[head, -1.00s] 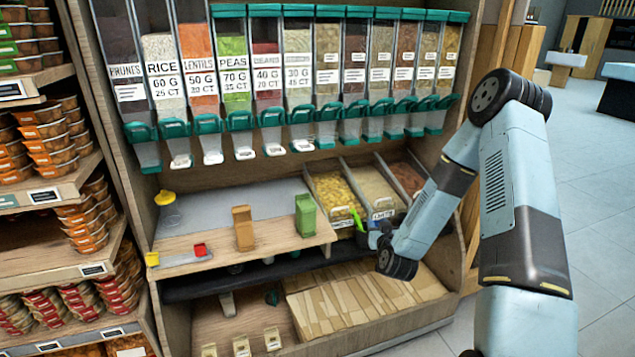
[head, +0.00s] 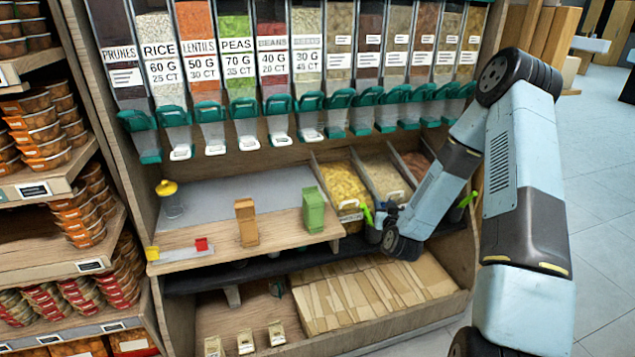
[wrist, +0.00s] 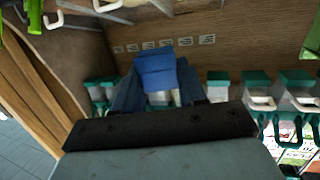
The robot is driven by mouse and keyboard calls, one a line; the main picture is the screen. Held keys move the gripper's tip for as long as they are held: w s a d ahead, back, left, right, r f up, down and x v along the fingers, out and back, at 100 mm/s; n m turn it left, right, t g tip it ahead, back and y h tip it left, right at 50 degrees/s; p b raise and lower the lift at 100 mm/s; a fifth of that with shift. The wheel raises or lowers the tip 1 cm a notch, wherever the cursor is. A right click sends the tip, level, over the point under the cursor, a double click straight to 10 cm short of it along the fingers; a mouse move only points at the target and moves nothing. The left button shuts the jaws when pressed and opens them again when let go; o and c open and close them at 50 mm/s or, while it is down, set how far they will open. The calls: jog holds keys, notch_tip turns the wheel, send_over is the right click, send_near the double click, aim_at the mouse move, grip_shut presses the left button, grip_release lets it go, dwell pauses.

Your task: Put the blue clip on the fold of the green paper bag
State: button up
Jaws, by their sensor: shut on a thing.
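The green paper bag (head: 314,212) stands upright on the wooden counter in the head view, its top folded. My gripper (head: 382,213) is to the right of the bag and apart from it, partly hidden by my wrist. In the wrist view my gripper (wrist: 160,95) is shut on the blue clip (wrist: 158,70), which shows as a blue block between the fingers. The bag is not clearly seen in the wrist view.
A brown paper bag (head: 246,222) stands left of the green one. A yellow clip (head: 152,253) and a red clip (head: 202,244) lie at the counter's left front. Open bins (head: 343,187) with green scoops are behind my gripper. Dispensers (head: 237,60) hang above.

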jog(key=a+r+n+y, duration=0.1)
jog(key=a+r, duration=0.2)
jog(key=a, duration=0.4)
jog(key=a+r+n+y, duration=0.1)
jog(key=a+r+y, duration=0.1)
jog(key=a, duration=0.5)
jog(key=a+r+n+y, duration=0.1)
jog(key=a+r, duration=0.3)
jog(key=a, duration=0.4)
jog(key=shift+r+n+g+y, duration=0.3)
jog(key=shift+g+y, duration=0.1)
jog(key=shift+y, duration=0.1)
send_over(310, 188)
jog(key=shift+s+d+f, duration=0.2)
jog(key=shift+s+f, duration=0.15)
jog(key=shift+f, duration=0.05)
jog(key=shift+w+a+f, duration=0.2)
jog(key=shift+w+f, duration=0.2)
jog(key=shift+w, duration=0.1)
jog(key=shift+f, duration=1.4)
jog(key=shift+f, duration=0.1)
jog(key=o, duration=1.1)
jog(key=shift+s, duration=0.1)
